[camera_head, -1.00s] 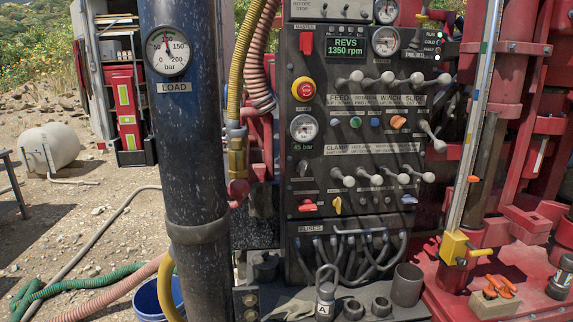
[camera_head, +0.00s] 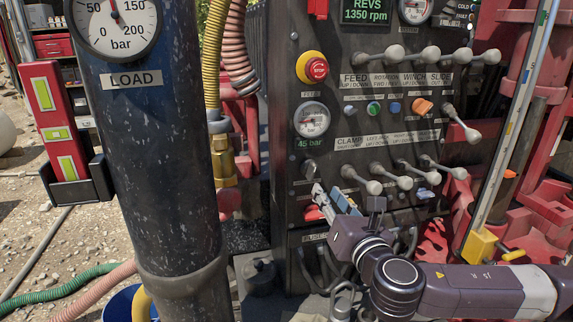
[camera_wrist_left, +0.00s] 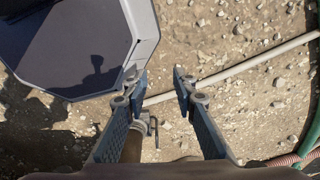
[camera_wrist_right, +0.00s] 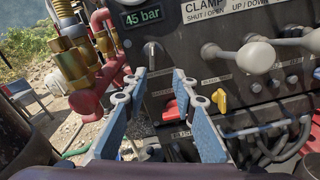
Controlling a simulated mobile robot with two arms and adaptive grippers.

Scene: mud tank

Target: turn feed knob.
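A small dark knob (camera_head: 309,169) sits on the black control panel (camera_head: 283,150), below the 45 bar gauge (camera_head: 311,119). It looks like the feed knob, but its label is too small to read. In the right wrist view the knob (camera_wrist_right: 153,50) shows just beyond the fingertips. My right gripper (camera_head: 330,202) is open and empty, in front of the panel and just below the knob, apart from it. It also shows open in the right wrist view (camera_wrist_right: 158,88). My left gripper (camera_wrist_left: 158,82) is open and empty above the gravel, out of the head view.
A red switch (camera_head: 314,213) and yellow switch (camera_wrist_right: 219,98) lie near my right fingers. White-knobbed levers (camera_head: 374,186) stick out to the right. Brass fittings and hoses (camera_head: 222,150) hang left of the panel. A thick black column (camera_head: 165,190) stands further left.

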